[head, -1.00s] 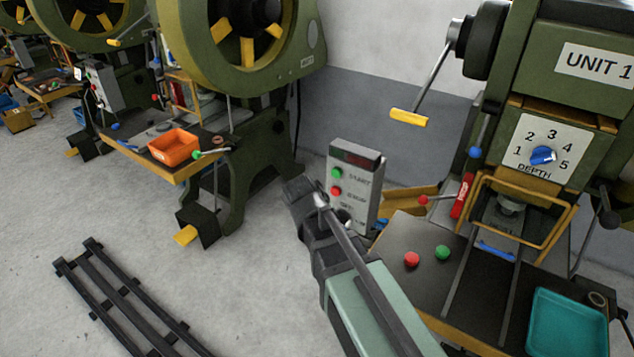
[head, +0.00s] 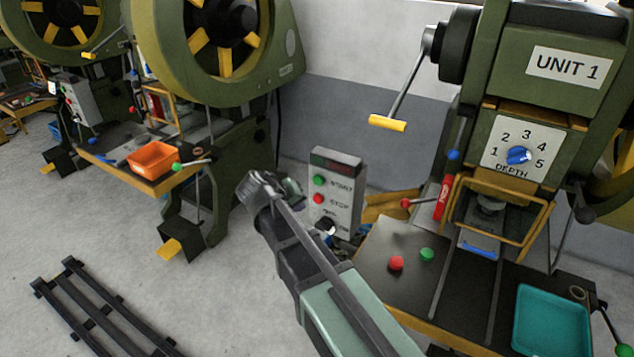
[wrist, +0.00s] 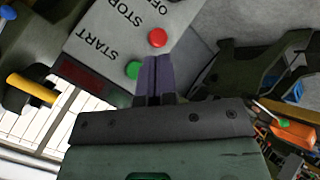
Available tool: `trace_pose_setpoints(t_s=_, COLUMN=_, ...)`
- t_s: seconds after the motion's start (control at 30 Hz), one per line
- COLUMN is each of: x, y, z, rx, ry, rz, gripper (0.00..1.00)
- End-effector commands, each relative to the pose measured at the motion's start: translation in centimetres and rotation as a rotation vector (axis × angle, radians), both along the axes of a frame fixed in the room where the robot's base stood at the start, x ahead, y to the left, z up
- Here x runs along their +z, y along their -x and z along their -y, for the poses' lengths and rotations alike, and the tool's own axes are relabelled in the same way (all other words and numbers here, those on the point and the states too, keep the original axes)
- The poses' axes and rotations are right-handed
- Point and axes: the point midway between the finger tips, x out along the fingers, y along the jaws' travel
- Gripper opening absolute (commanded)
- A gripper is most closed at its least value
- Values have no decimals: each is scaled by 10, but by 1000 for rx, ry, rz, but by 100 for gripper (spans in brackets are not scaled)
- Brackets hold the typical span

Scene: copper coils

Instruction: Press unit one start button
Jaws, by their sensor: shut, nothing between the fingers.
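The unit one control box (head: 334,192) is a grey upright panel left of the UNIT 1 press (head: 560,66). Its green START button (head: 320,180) sits above the red STOP button (head: 318,199), with a dark knob below. My gripper (head: 262,186) is just left of the box in the head view; its fingertips are hard to make out there. In the wrist view my gripper (wrist: 155,66) has its dark fingers shut together and empty. Their tips are beside the green START button (wrist: 133,70) and partly overlap its edge; I cannot tell whether they touch. The red STOP button (wrist: 157,38) shows clear.
The press table (head: 400,290) carries a red button (head: 396,263) and a green button (head: 427,255), plus a teal tray (head: 552,325). A yellow-handled lever (head: 387,123) hangs above right of the box. Another press with an orange bin (head: 153,155) stands left.

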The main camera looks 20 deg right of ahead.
Motion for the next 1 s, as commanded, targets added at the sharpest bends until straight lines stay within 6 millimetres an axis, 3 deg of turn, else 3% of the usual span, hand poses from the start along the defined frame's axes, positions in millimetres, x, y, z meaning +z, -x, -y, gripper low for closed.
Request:
trace_pose_setpoints(t_s=0.43, x=0, y=-42, z=44, rx=-1, ry=0, rz=0, gripper=0)
trace_pose_setpoints(t_s=1.0, x=0, y=-47, z=49, rx=0, ry=-1, rz=0, gripper=0)
